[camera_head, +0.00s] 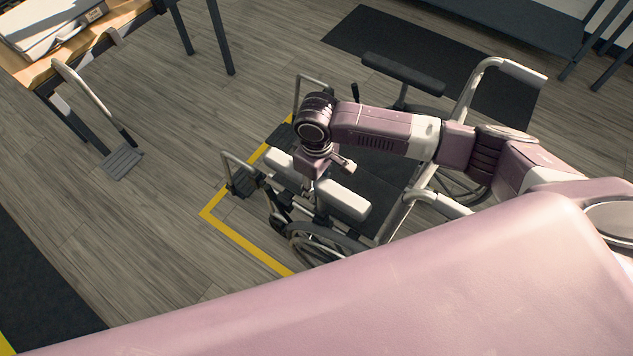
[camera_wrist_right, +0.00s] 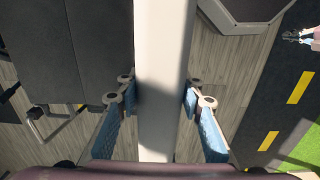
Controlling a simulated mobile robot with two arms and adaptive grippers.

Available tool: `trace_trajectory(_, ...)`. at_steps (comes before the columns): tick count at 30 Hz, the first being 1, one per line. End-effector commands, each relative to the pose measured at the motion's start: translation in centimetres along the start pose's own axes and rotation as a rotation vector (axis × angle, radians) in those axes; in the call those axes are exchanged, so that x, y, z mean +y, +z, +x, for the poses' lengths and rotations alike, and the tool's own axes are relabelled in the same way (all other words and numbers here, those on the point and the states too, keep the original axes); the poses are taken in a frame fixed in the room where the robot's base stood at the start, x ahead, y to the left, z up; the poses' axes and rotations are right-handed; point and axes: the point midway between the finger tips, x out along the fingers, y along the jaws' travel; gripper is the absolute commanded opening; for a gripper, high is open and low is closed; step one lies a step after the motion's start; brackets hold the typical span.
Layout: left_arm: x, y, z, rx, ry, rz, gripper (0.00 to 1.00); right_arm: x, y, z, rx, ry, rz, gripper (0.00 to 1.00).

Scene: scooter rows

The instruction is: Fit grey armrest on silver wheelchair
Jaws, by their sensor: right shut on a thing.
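The silver wheelchair (camera_head: 396,222) stands on the floor right of centre in the head view, with a dark seat (camera_head: 378,180) and a black armrest (camera_head: 403,73) on its far side. The light grey armrest (camera_head: 343,200) lies lengthwise along the near side, above the wheel. It also shows as a pale bar in the right wrist view (camera_wrist_right: 161,40). My right gripper (camera_head: 310,186) comes from above and is shut on its middle, with blue-padded fingers (camera_wrist_right: 158,98) on both sides. Whether the armrest's underside touches the frame cannot be told.
A loose footrest (camera_head: 122,160) with a bent tube leans by a wooden table (camera_head: 80,52) at upper left. Yellow tape (camera_head: 240,236) marks the floor around the chair. A dark bench (camera_head: 505,22) stands at the back right. The floor at left centre is clear.

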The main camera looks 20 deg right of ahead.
Motion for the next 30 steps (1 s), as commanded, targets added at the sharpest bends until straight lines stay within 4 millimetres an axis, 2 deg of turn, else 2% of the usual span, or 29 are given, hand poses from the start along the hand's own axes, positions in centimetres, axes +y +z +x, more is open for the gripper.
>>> trace_trajectory(30,0.0,0.1,1.0,0.0,0.0,0.0,0.0,0.0,-0.1,3.6,0.002,0.0,0.0,0.0)
